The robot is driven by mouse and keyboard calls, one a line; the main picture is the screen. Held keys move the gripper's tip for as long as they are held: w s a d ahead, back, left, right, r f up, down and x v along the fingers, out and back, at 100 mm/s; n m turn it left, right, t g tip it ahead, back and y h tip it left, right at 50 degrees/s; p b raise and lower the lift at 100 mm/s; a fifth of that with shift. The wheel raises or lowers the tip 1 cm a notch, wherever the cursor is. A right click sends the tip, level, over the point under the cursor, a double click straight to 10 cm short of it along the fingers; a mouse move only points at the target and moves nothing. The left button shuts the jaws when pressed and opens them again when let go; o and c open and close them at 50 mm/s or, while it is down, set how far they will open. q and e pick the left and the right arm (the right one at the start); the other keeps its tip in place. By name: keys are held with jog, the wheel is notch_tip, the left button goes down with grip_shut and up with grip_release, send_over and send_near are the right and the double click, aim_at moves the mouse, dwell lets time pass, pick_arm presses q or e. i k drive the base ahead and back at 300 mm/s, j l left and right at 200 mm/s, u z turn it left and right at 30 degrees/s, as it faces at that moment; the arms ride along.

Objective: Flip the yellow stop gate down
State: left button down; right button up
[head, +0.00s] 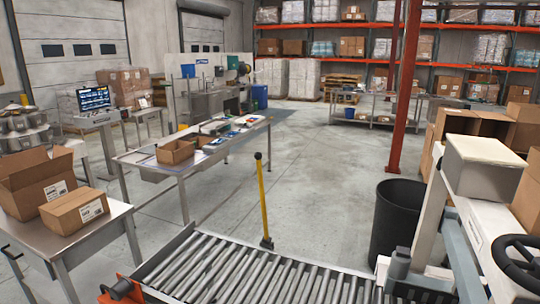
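The yellow stop gate (264,200) is a slim yellow bar with a black knob on its top end. It stands upright, tilted very slightly, at the far edge of the roller conveyor (250,272). Its foot sits in a dark bracket at the conveyor's side rail. Neither of my grippers shows in the head view, and nothing touches the bar.
The conveyor's rollers are bare. An orange part (122,290) sits at its left end. A white machine with a black handwheel (520,262) stands at right, near a black bin (397,222). A table with cartons (74,210) is at left. Open floor lies beyond the conveyor.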

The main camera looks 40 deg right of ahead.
aim_at(258, 155)
jog(key=i+z, duration=0.2)
jog(key=z, duration=0.2)
jog(key=i+z, duration=0.2)
jog(key=z, duration=0.2)
jog(key=i+z, duration=0.2)
jog(key=z, duration=0.25)
jog(key=i+z, duration=0.15)
jog(key=z, duration=0.35)
jog(key=i+z, duration=0.2)
jog(key=z, duration=0.25)
jog(key=i+j+z, duration=0.15)
jog(key=z, duration=0.3)
